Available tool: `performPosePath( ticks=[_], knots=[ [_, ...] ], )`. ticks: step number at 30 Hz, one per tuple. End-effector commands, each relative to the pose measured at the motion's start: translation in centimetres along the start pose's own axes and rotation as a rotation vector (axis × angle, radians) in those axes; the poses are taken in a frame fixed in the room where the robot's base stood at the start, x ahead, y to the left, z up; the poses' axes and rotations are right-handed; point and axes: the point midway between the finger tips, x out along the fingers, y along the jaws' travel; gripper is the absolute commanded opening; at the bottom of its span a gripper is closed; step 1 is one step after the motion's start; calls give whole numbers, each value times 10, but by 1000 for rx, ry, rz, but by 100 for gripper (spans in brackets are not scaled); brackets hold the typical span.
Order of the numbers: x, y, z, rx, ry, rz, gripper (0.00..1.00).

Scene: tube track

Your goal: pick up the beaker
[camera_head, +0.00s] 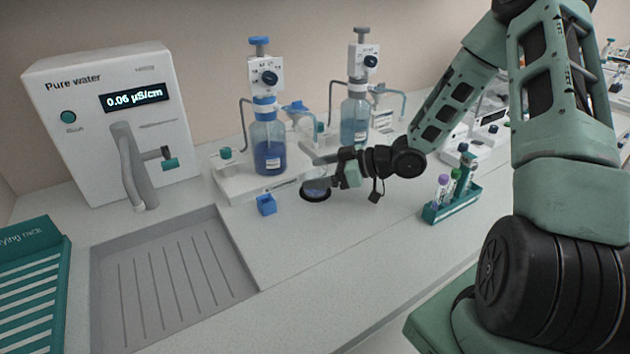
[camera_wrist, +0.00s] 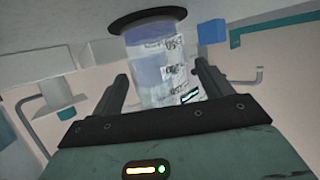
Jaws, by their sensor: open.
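The beaker (camera_wrist: 152,62) is clear glass with white markings and looks to hold bluish liquid. It stands on a round black pad (camera_wrist: 148,19); in the wrist view the picture is turned over, so the pad is at the top. My gripper (camera_wrist: 162,74) is open, with one finger on each side of the beaker and a gap visible beside the glass. In the head view my gripper (camera_head: 328,182) is low over the counter at the pad (camera_head: 316,198), and it hides most of the beaker there.
Two dispenser bottles (camera_head: 268,147) (camera_head: 354,122) on white bases stand just behind. A small blue block (camera_head: 266,204) is left of the pad. A teal tube rack (camera_head: 449,208) is to the right. The pure water unit (camera_head: 112,125) and grey drain tray (camera_head: 172,285) are at left. The front counter is clear.

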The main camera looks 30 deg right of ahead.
Motion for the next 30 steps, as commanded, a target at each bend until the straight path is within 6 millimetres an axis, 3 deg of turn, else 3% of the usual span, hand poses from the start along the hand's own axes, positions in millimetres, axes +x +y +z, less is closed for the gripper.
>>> performPosePath(
  ticks=[3,10,11,16,30],
  knots=[
    [10,-1,0,1,1,-2,78],
    [11,0,0,0,0,0,78],
    [11,0,0,0,0,0,73],
    [11,0,0,0,0,0,27],
    [8,0,-7,-3,0,0,26]
  ],
)
